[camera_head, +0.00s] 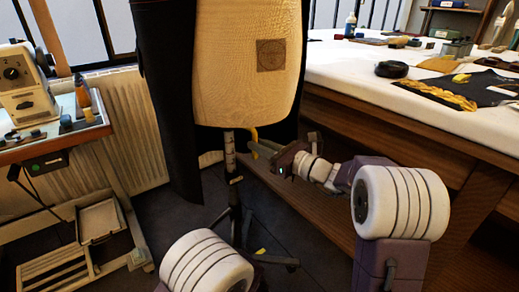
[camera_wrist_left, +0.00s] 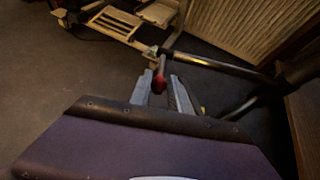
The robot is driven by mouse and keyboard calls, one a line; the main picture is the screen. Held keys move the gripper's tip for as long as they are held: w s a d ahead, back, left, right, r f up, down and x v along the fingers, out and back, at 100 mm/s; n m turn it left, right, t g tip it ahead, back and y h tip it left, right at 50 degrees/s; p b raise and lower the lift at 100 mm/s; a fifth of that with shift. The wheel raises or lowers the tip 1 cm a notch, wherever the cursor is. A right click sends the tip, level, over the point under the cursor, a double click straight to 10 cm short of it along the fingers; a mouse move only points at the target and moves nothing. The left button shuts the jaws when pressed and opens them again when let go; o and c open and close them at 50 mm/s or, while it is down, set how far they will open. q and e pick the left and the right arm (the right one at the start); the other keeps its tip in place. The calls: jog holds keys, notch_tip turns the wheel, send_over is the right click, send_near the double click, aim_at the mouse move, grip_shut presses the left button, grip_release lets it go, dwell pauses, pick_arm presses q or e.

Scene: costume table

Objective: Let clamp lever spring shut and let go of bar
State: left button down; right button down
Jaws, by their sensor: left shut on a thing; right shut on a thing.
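A cream dress form (camera_head: 245,65) stands on a dark upright post (camera_head: 229,155). My right gripper (camera_head: 258,148) reaches in below the form, just right of the post, and is shut. A yellow curved bar (camera_head: 254,135) shows at its fingers; the exact grip is too small to make out. My left gripper (camera_wrist_left: 160,88) is hidden behind my own arm in the head view. In the left wrist view its grey fingers are shut around a red-tipped lever (camera_wrist_left: 159,80). The clamp itself cannot be made out.
A long white-topped table (camera_head: 420,90) with cloth and tools stands at right. A small bench (camera_head: 60,135) with a machine stands at left, before a radiator (camera_head: 135,120). A black garment (camera_head: 170,110) hangs beside the form. The stand's legs (camera_head: 235,235) spread over dark floor.

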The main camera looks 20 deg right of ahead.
jog(key=shift+r, duration=0.25)
dwell(0.3)
